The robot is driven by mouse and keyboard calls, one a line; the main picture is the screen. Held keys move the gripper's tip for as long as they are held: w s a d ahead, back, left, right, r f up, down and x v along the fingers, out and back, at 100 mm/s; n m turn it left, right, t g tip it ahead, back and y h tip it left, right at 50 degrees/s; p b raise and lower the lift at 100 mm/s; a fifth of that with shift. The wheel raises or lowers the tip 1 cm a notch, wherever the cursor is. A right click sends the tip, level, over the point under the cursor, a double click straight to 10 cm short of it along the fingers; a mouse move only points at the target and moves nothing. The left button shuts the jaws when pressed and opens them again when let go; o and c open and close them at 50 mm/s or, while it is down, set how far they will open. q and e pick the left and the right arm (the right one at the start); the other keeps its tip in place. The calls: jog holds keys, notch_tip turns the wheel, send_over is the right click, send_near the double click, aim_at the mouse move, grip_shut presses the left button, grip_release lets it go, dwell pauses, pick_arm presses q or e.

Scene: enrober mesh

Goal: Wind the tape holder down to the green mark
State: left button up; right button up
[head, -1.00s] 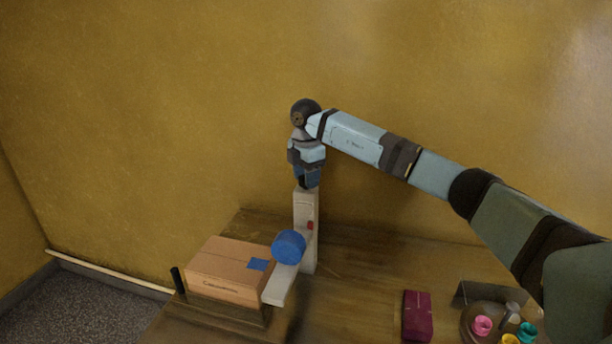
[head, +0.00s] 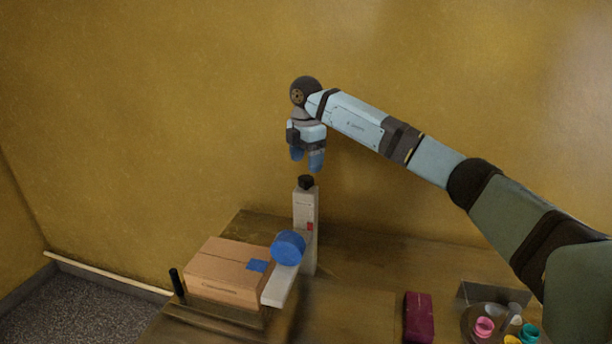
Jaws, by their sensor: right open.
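An upright pale post (head: 305,208) stands on the table with a black knob (head: 306,182) on top. A small red piece (head: 309,227) shows on its front. The tape holder (head: 279,286) is a pale arm reaching forward low from the post, with a blue tape roll (head: 288,247) at it. No green mark can be made out on the post. My right gripper (head: 307,163) points down above the knob, open, empty and apart from it. My left gripper is not in view.
A brown carton (head: 225,271) with a blue patch sits on a wooden stand left of the holder, by a black upright peg (head: 177,282). A dark red box (head: 418,316) and a round tray of colored cups (head: 484,327) are at right. The table between is clear.

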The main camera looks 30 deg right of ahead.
aim_at(306, 178)
notch_tip(306, 178, up, 9)
jog(key=b, duration=0.1)
jog(key=shift+f, duration=0.15)
dwell(0.5)
